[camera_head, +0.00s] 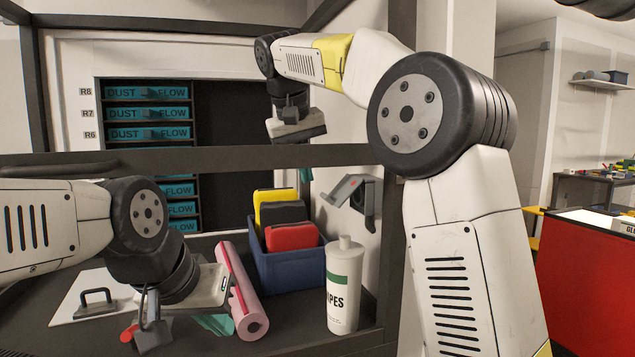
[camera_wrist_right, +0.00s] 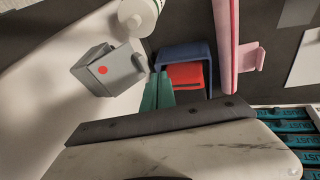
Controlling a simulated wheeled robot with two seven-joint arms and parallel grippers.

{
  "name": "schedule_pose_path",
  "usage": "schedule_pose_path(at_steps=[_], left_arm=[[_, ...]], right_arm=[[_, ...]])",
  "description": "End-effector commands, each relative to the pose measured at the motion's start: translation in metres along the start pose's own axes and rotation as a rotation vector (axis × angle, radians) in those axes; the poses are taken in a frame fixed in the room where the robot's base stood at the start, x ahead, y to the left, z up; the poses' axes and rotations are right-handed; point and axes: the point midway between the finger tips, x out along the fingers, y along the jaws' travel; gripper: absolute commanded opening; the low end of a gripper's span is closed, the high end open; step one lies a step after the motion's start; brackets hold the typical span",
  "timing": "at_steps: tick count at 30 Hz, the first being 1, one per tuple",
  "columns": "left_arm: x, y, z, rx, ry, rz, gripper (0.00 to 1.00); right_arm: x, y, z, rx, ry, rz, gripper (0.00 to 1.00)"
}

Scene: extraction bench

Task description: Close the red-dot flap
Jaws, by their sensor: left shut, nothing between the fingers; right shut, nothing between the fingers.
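The grey flap unit (camera_head: 350,191) is fixed to the white wall right of the blue bin. Its plate stands tilted out from the wall. In the right wrist view, the red dot is on a grey face of the flap unit (camera_wrist_right: 120,72). My right gripper (camera_head: 305,174) is shut and empty, up and left of the flap, above the bin. Its teal fingers (camera_wrist_right: 157,76) show in the right wrist view, right of the flap and apart from it. My left gripper (camera_head: 219,323) is low over the bench beside the pink roll, shut and empty, partly hidden by its own body.
The blue bin (camera_head: 291,267) holds yellow, dark and red packs. A white wipes bottle (camera_head: 343,285) stands below the flap. A pink roll (camera_head: 242,289) lies left of the bin. A dark frame bar (camera_head: 220,159) crosses in front. A white plate with a handle (camera_head: 72,301) lies at left.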

Motion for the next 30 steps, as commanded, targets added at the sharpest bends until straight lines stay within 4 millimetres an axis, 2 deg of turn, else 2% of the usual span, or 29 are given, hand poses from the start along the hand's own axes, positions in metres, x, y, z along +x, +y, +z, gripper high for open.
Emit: schedule_pose_path(at_steps=[3,9,20,26,30], left_arm=[[0.0,0.0,0.0,0.0,0.0,0.0,0.0],[0.0,0.0,0.0,0.0,0.0,0.0,0.0],[0.0,0.0,0.0,0.0,0.0,0.0,0.0],[0.0,0.0,0.0,0.0,0.0,0.0,0.0],[0.0,0.0,0.0,0.0,0.0,0.0,0.0]], right_arm=[[0.015,0.011,0.005,0.001,-0.001,0.0,0.0],[0.03,0.019,0.009,0.0,0.0,-0.001,0.0],[0.032,0.02,0.009,-0.001,0.001,-0.001,0.0],[0.044,0.018,0.013,-0.001,-0.001,0.0,0.0],[0.044,0.018,0.013,0.0,0.001,-0.001,0.0]])
